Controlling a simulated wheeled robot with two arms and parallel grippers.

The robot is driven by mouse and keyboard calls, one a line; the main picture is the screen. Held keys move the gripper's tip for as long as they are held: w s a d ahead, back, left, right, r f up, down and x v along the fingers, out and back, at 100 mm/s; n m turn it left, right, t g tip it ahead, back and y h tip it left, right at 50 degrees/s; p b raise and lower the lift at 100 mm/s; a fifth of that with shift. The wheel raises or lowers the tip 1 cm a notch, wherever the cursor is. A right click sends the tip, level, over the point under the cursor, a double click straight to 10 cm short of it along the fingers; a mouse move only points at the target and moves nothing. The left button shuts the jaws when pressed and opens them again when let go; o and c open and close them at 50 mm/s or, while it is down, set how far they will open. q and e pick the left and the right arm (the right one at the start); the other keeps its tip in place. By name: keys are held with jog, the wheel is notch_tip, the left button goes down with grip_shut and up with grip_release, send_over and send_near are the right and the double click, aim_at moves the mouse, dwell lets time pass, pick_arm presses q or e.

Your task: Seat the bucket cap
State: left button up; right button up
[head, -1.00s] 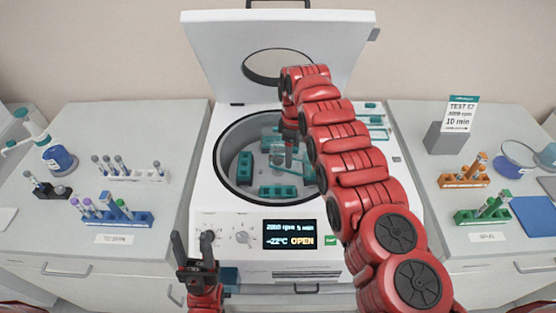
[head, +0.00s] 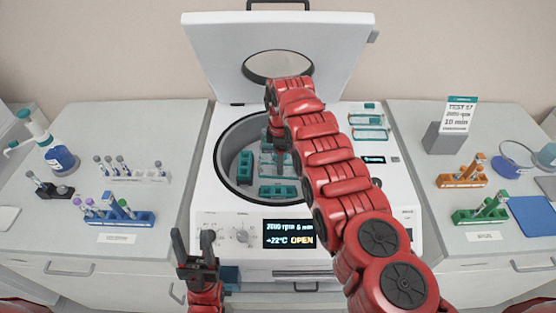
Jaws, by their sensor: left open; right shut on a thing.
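The centrifuge (head: 212,205) stands in the middle with its lid (head: 330,50) raised and its round bowl open. Teal buckets sit in the bowl, one at the left (head: 245,168) and one at the front (head: 278,191). A clear cap (head: 268,160) shows in the bowl under my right gripper (head: 279,152), which reaches down into the bowl and is shut on it. The arm hides the bowl's right part, and I cannot tell whether the cap touches a bucket. My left gripper (head: 194,250) is open and empty in front of the centrifuge, at the lower left.
More clear caps (head: 368,118) lie on the centrifuge top at the right rear. Tube racks stand on the left bench (head: 128,218) and the right bench (head: 480,215). A sign (head: 457,115) stands at the right. The display (head: 288,233) reads OPEN.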

jog(key=shift+s+a+f+n, duration=0.15)
jog(key=shift+a+f+n, duration=0.05)
jog(key=shift+a+n, duration=0.1)
jog(key=shift+a+f, duration=0.15)
jog(key=shift+f, duration=0.1)
notch_tip(320, 180, down, 4)
jog(key=b, duration=0.3)
jog(key=shift+r, duration=0.25)
jog(key=shift+f, duration=0.3)
dwell(0.4)
jog(key=shift+f+b, duration=0.1)
jog(key=shift+b, duration=0.2)
jog(key=shift+f+b, duration=0.4)
jog(key=shift+b, duration=0.05)
jog(key=shift+s, duration=0.1)
